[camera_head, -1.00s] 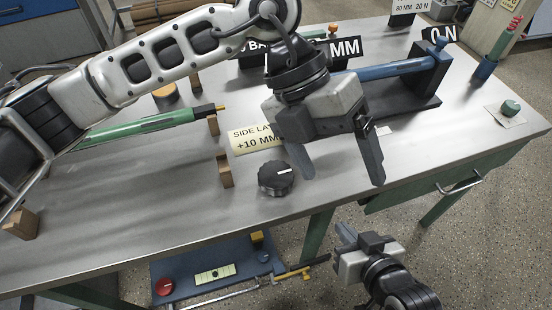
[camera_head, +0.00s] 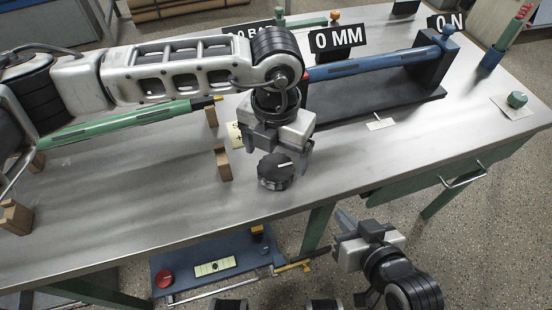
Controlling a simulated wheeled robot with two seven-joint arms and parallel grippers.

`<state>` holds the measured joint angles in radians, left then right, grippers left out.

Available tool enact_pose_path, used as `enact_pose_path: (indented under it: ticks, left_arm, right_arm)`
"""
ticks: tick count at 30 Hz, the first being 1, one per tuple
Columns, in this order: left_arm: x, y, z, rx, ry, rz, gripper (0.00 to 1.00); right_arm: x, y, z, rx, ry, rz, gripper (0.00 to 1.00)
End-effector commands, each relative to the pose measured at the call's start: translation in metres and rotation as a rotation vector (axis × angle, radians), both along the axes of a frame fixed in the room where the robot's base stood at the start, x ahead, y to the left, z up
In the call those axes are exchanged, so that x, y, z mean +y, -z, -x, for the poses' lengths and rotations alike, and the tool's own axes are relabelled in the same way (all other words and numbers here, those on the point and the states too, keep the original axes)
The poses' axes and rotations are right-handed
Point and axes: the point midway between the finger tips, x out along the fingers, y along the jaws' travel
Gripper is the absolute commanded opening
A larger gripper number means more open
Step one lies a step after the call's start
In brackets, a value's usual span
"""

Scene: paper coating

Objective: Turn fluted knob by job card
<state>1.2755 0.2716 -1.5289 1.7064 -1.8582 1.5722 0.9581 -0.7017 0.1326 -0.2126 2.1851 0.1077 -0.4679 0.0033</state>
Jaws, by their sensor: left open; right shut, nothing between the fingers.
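The dark fluted knob (camera_head: 275,172) with a white pointer line stands on the steel bench top near its front edge. My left gripper (camera_head: 277,158) is open and pointing down just above and behind the knob, its fingers spread toward the knob's two sides. I cannot tell whether the fingers touch it. The yellow job card (camera_head: 235,137) is mostly hidden behind my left gripper. My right gripper (camera_head: 345,226) is shut and empty, off the bench's front edge at lower right.
Wooden blocks (camera_head: 222,164) stand left of the knob. A green tube (camera_head: 130,122) lies behind at left. A blue tube (camera_head: 375,64) on a black stand is at back right. A sign reading 0 MM (camera_head: 337,39) stands behind.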

Motion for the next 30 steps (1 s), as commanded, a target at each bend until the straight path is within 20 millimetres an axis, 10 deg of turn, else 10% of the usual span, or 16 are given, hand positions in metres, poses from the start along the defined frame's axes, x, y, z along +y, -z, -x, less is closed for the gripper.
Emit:
enact_pose_path:
  ticks: [18, 23, 30]
  left_arm:
    - [-0.001, 0.035, 0.0, 0.001, 0.002, 0.002, 0.85]
    - [-0.001, 0.035, 0.0, 0.0, 0.002, 0.001, 0.41]
    - [-0.001, 0.035, 0.0, 0.0, 0.01, 0.001, 0.41]
  right_arm:
    - [0.0, -0.002, -0.005, -0.01, 0.0, 0.002, 0.0]
    - [0.0, -0.002, -0.005, -0.009, -0.001, 0.003, 0.0]
    - [0.0, 0.0, -0.003, -0.004, 0.0, 0.001, 0.0]
